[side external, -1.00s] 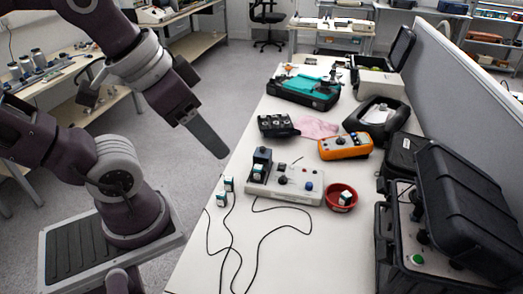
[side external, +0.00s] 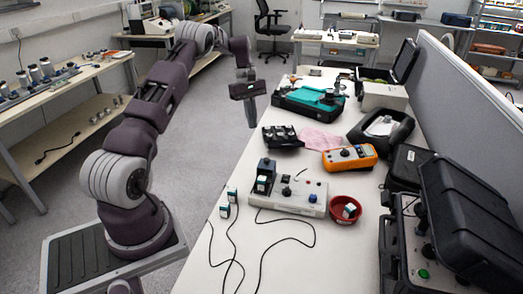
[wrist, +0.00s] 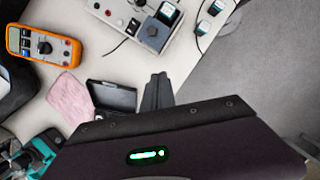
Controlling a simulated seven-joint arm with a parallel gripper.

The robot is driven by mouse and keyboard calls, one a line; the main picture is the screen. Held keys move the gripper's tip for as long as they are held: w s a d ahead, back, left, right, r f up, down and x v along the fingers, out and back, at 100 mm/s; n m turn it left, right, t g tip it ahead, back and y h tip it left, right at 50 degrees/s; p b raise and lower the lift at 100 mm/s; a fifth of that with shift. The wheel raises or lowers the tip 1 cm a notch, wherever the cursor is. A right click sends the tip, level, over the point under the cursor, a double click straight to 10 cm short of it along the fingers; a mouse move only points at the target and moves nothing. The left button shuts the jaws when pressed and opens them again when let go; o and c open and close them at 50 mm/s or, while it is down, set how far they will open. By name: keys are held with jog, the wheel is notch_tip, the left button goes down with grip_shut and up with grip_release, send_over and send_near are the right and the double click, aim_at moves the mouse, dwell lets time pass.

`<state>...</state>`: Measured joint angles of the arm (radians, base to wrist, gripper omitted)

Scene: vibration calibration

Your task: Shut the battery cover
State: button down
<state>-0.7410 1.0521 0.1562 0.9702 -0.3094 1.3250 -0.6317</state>
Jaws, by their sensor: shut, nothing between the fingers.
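No part in view can be made out for certain as the battery cover. The grey-white control box (side external: 305,198) stands on the bench with knobs on top and a dark upright block (side external: 263,170) at its left end. The box also shows at the top of the wrist view (wrist: 108,14). My gripper (side external: 251,125) is shut and empty, pointing down beside the bench's left edge, left of a black case (side external: 284,137) and apart from it. In the wrist view my closed fingers (wrist: 158,78) are beside this black case (wrist: 112,97).
An orange multimeter (side external: 350,157), a pink cloth (side external: 318,138) and a red bowl (side external: 344,208) holding a small cube lie on the bench. Cables trail at its front left. A teal-and-black case (side external: 312,100) lies farther back. Open black cases line the right side.

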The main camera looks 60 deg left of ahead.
aim_at(263, 161)
jog(key=d+f, duration=0.4)
jog(key=f, duration=0.1)
jog(key=d+f, duration=0.2)
jog(key=f, duration=0.1)
jog(key=shift+d+f, duration=0.15)
jog(key=shift+f, duration=0.05)
jog(key=s+d, duration=0.4)
jog(key=shift+s+d, duration=0.35)
jog(key=shift+s, duration=0.05)
jog(key=shift+a, duration=0.1)
